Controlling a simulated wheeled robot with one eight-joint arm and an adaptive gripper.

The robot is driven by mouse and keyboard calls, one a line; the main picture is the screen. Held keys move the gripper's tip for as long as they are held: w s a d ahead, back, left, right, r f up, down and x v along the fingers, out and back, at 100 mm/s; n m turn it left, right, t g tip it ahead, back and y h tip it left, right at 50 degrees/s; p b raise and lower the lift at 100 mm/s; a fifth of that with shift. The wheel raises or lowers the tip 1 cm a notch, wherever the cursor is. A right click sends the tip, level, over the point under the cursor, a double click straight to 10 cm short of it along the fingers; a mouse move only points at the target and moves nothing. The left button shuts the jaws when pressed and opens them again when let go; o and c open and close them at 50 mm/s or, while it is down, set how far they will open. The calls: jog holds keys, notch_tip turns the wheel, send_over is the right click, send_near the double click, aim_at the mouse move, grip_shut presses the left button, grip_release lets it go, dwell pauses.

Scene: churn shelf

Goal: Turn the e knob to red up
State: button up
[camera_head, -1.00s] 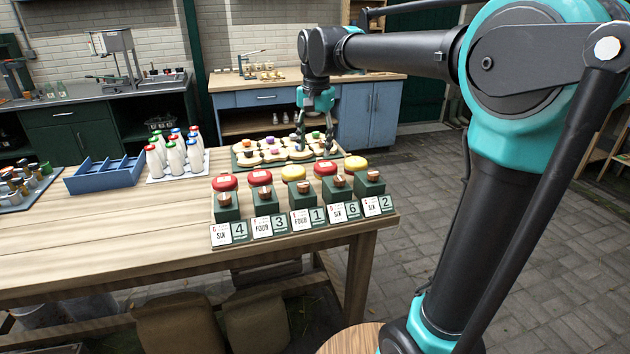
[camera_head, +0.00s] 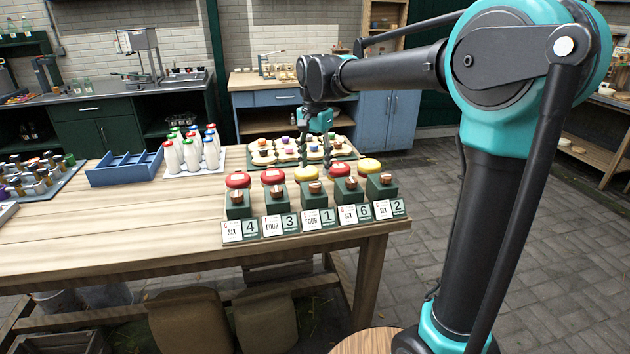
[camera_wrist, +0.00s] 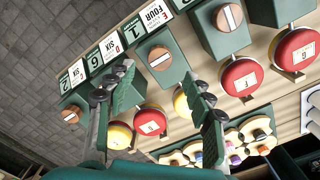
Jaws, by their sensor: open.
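The e knob (camera_wrist: 158,58) is a round copper-brown knob with a pale bar across it, on a dark green block. The card by it reads E FOUR (camera_wrist: 153,14). In the head view this knob (camera_head: 315,187) is in the middle of the row, in front of a yellow button (camera_head: 307,173). My gripper (camera_wrist: 159,74) is open and empty. In the wrist view its two fingers flank the knob's block, with the knob between and just beyond the tips; contact is not visible. In the head view my gripper (camera_head: 316,158) hangs behind the row. No red mark can be made out on the knob.
Like knobs stand close on both sides, with red buttons (camera_head: 238,180) and yellow buttons (camera_head: 369,165) behind them. A board with several small pegs (camera_head: 268,152) lies behind the row. White bottles (camera_head: 172,158) and a blue divided tray (camera_head: 125,169) stand left. The front-left tabletop (camera_head: 110,235) is clear.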

aim_at(315, 184)
notch_tip(315, 184, down, 6)
dwell(0.4)
jog(key=c, duration=1.2)
